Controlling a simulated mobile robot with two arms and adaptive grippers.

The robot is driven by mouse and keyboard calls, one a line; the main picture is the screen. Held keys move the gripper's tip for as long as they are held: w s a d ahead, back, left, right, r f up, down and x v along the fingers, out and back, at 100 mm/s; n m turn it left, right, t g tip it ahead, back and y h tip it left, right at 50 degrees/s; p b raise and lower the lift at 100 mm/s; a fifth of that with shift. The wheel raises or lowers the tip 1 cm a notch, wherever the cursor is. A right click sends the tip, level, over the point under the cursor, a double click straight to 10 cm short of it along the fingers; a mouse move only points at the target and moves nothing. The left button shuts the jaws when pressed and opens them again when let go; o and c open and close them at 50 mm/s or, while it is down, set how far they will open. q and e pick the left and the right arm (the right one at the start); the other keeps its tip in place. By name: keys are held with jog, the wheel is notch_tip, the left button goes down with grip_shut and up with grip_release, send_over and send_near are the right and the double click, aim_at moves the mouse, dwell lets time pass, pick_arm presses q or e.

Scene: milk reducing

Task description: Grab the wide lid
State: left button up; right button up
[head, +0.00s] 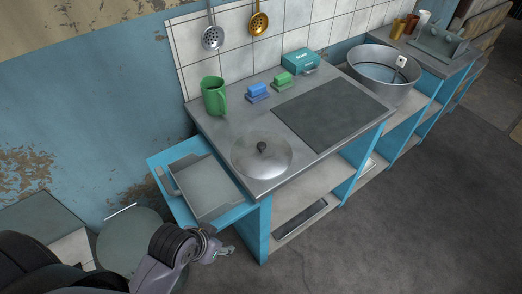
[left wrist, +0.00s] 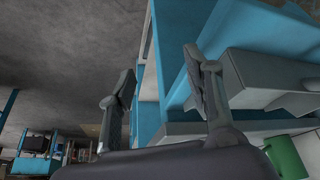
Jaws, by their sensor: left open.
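The wide lid (head: 262,158) is a round, shiny grey disc with a dark knob in its middle. It lies on the front left part of the metal counter in the head view. I cannot tell whether a pan is under it. My left gripper (head: 226,251) is low in front of the blue cabinet, below and to the left of the lid, and touches nothing that I can see. In the left wrist view its two fingers (left wrist: 160,95) stand apart with nothing between them. The lid does not show clearly in that view. My right gripper is not in view.
The counter (head: 230,125) also holds a green mug (head: 214,96), a blue dish (head: 257,91), a green dish (head: 283,79), a teal box (head: 300,62) and a dark plate (head: 330,112). A grey tray (head: 208,189) sits on the blue side shelf, left of the lid. The floor ahead is clear.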

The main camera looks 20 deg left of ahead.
pick_arm(q)
jog(key=w+r+t+h, duration=0.2)
jog(key=w+r+t, duration=0.3)
jog(key=w, duration=0.4)
jog(key=t, duration=0.3)
send_near(261, 145)
jog(key=shift+m+t+h, duration=0.3)
jog(key=x, duration=0.2)
jog(key=f+p+x, duration=0.1)
jog(key=x, duration=0.1)
jog(key=shift+w+f, duration=0.15)
jog(key=shift+p+x, duration=0.65)
jog(key=shift+x, duration=1.7)
jog(key=shift+w+f, duration=0.1)
jog(key=shift+w, duration=0.5)
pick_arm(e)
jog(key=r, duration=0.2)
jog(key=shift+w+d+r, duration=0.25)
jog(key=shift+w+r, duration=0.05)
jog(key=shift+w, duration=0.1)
pick_arm(q)
grip_shut()
